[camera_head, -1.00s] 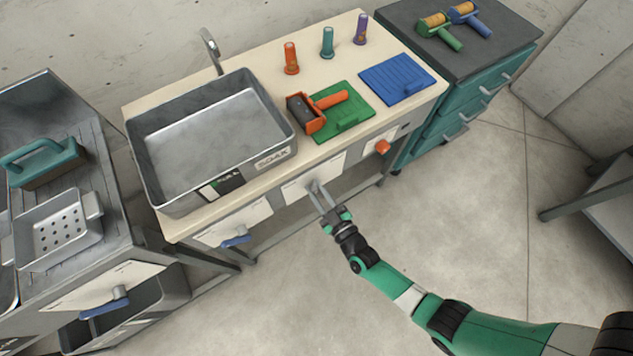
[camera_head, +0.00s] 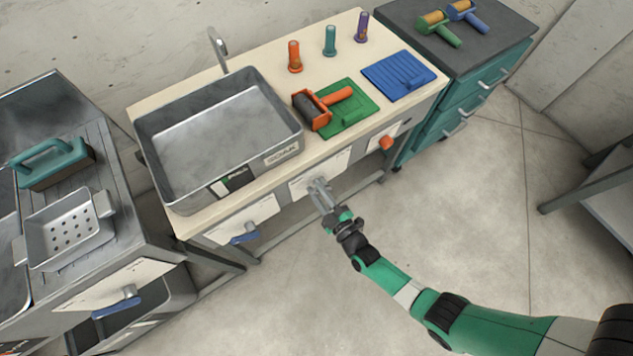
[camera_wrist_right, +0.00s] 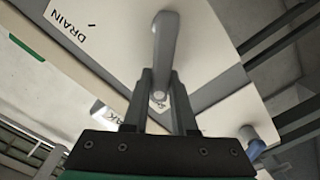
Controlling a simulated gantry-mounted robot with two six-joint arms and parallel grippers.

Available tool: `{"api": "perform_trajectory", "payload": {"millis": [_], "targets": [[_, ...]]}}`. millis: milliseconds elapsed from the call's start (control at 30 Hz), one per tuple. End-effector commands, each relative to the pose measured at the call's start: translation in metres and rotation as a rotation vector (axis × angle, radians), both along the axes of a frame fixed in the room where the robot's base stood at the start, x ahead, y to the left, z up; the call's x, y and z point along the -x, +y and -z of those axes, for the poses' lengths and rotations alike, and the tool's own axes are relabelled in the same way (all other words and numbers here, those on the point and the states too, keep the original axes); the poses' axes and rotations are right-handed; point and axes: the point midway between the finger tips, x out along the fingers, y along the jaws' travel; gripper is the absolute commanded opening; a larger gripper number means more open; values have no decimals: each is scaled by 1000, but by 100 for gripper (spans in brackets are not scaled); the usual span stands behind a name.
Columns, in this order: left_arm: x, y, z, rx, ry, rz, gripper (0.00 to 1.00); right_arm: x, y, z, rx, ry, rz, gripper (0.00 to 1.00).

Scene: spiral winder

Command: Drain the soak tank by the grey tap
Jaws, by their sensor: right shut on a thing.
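The soak tank (camera_head: 215,135) is a grey metal basin set into the left of the cream worktop. Its front carries a label and a black gauge (camera_head: 232,181) with a thin coloured strip. I cannot tell the liquid level inside. The grey tap (camera_wrist_right: 165,40) is a lever on a white plate marked DRAIN (camera_wrist_right: 85,30), on the bench front. My right gripper (camera_head: 319,186) is at this plate in the head view. In the wrist view its two fingers (camera_wrist_right: 160,92) are shut on the tap's lever. My left gripper is not in view.
A blue tap (camera_head: 245,235) and an orange tap (camera_head: 386,142) sit on the same bench front, left and right of my gripper. The floor before the bench is clear.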

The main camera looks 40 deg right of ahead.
Motion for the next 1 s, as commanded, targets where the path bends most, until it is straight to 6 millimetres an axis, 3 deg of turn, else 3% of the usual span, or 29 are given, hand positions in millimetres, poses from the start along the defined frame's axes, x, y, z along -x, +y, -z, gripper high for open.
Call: {"api": "perform_trajectory", "payload": {"millis": [167, 200, 333, 733, 1000], "targets": [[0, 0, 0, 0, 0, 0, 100, 1, 1, 2, 3, 5, -2, 0], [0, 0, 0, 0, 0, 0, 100, 1, 0, 2, 3, 5, -2, 30], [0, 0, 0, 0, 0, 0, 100, 0, 0, 2, 2, 5, -2, 54], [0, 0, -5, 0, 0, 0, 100, 8, 2, -1, 1, 3, -2, 55], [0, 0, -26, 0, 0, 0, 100, 67, 9, -2, 0, 7, -5, 55]]}}
